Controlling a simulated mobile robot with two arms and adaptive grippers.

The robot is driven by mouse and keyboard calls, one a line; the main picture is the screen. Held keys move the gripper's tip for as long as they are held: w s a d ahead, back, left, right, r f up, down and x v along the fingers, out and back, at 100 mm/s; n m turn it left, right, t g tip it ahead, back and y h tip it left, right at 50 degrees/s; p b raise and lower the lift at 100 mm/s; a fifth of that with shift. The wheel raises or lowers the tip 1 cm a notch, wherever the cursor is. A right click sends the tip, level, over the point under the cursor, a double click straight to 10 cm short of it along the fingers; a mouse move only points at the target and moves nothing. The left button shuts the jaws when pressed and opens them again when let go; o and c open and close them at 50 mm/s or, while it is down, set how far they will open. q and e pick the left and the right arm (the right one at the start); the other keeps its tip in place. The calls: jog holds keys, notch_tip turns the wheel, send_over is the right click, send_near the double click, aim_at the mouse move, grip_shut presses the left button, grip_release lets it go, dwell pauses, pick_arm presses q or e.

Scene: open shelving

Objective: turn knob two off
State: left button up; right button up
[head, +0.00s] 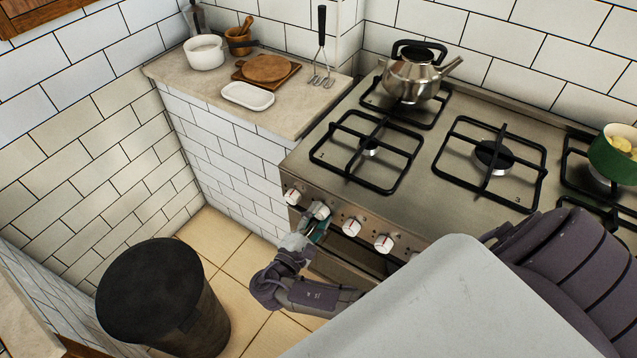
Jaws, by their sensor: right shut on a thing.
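The stove front (335,250) carries a row of white-and-steel knobs. The second knob from the left (319,210) has my right gripper (314,223) at it, with the fingers shut on it from the front and below. The fingers hide part of this knob, and I cannot tell its exact angle. The leftmost knob (293,196), the third knob (351,227) and the fourth knob (384,243) are free of the gripper. Any knobs farther right are hidden behind my body. My left gripper is not in view.
A steel kettle (413,77) stands on the back left burner. A green pot (614,158) stands at the right. The counter (310,95) beside the stove holds a white dish (247,96) and boards. A dark bin (155,300) stands on the floor at the left.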

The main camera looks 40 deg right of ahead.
jog(key=m+b, duration=0.3)
jog(key=m, duration=0.2)
jog(key=shift+f, duration=0.2)
dwell(0.3)
jog(key=o, duration=1.2)
jog(key=shift+c, duration=0.2)
jog(key=v, duration=1.2)
jog(key=shift+f, duration=0.1)
